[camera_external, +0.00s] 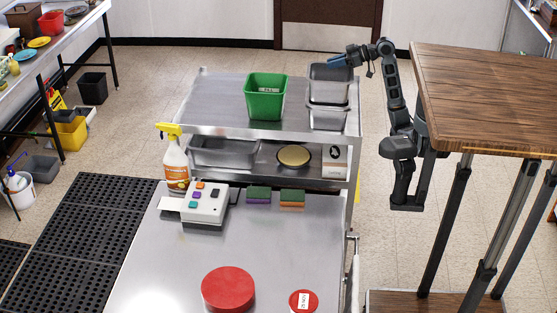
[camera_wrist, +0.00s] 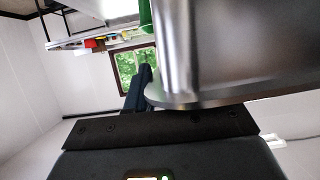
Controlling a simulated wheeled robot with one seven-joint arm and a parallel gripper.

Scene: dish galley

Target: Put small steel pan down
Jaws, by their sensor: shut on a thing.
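The small steel pan (camera_external: 330,84) is at the back right of the steel cart (camera_external: 215,95), upright over another steel pan (camera_external: 328,118) that stands on the cart top. I cannot tell whether the upper pan rests in the lower one or hangs just above it. My gripper (camera_external: 345,59) is shut on the upper pan's rim at its top edge. In the wrist view the pan (camera_wrist: 245,45) fills the upper right, with its rim at a dark finger of my gripper (camera_wrist: 143,92). The other finger is hidden.
A green bin (camera_external: 265,97) stands on the cart top, left of the pans, with a gap between. The cart's lower shelf holds a steel tray (camera_external: 224,152) and a round tan-topped item (camera_external: 294,156). A tall wooden-topped table (camera_external: 490,90) stands close on the right.

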